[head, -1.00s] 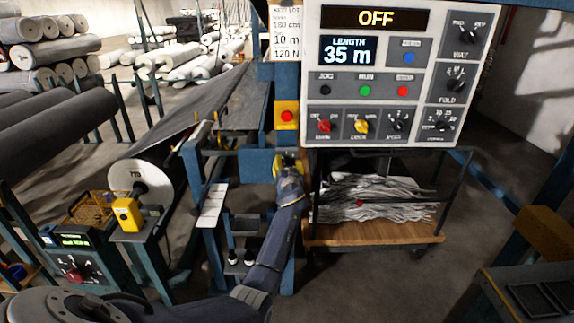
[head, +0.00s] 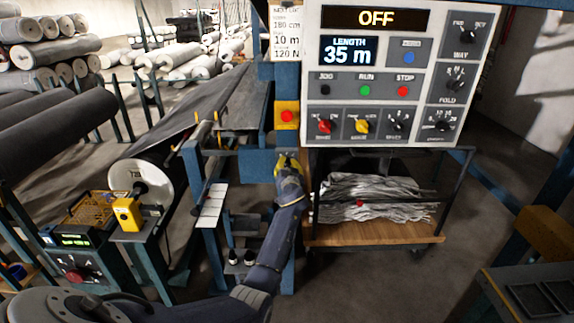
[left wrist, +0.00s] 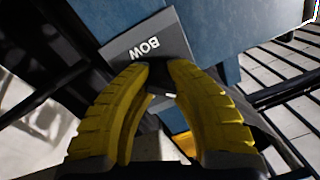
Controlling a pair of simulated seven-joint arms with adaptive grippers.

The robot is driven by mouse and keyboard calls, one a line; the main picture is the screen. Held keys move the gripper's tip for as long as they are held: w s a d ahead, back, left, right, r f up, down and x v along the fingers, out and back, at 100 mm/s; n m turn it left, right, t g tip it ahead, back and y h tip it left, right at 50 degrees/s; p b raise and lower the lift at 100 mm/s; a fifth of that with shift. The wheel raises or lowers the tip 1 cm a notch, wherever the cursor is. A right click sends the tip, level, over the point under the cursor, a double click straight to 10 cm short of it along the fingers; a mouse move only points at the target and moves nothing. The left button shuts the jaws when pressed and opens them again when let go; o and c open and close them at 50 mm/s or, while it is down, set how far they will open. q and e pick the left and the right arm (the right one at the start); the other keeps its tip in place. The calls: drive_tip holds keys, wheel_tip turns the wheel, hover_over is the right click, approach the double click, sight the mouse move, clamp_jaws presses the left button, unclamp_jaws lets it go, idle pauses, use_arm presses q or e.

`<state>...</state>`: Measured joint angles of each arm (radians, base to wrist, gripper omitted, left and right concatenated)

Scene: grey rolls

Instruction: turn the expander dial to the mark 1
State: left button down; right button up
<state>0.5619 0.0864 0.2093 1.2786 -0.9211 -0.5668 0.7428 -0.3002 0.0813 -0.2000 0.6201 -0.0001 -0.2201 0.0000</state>
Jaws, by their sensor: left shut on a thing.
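My left gripper (head: 288,161) is at the blue post below the red stop button, in the middle of the head view. In the left wrist view its two yellow fingers (left wrist: 160,70) are closed around a small dark knob (left wrist: 160,77), which I take to be the expander dial. A grey plate (left wrist: 153,38) with the word BOW, upside down in this view, lies right behind the fingertips. The fingers hide most of the knob. Its pointer and marks cannot be read. My right gripper is not in view.
A control panel (head: 345,92) above right reads OFF and LENGTH 35 m. A red stop button (head: 287,116) is just above my gripper. A wooden-decked cart (head: 372,233) stands to the right. A white roll end (head: 125,178) and a small console (head: 72,262) are at the left.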

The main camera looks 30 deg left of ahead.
use_arm(q)
drive_tip(key=m, duration=0.4)
drive_tip(key=shift+f+m, duration=0.1)
drive_tip(key=shift+m, duration=0.3)
drive_tip(key=shift+m+t, duration=0.3)
drive_tip(key=shift+m, duration=1.6)
drive_tip(key=c, duration=1.1)
unclamp_jaws()
drive_tip(key=shift+o, duration=0.2)
drive_tip(key=v, duration=1.2)
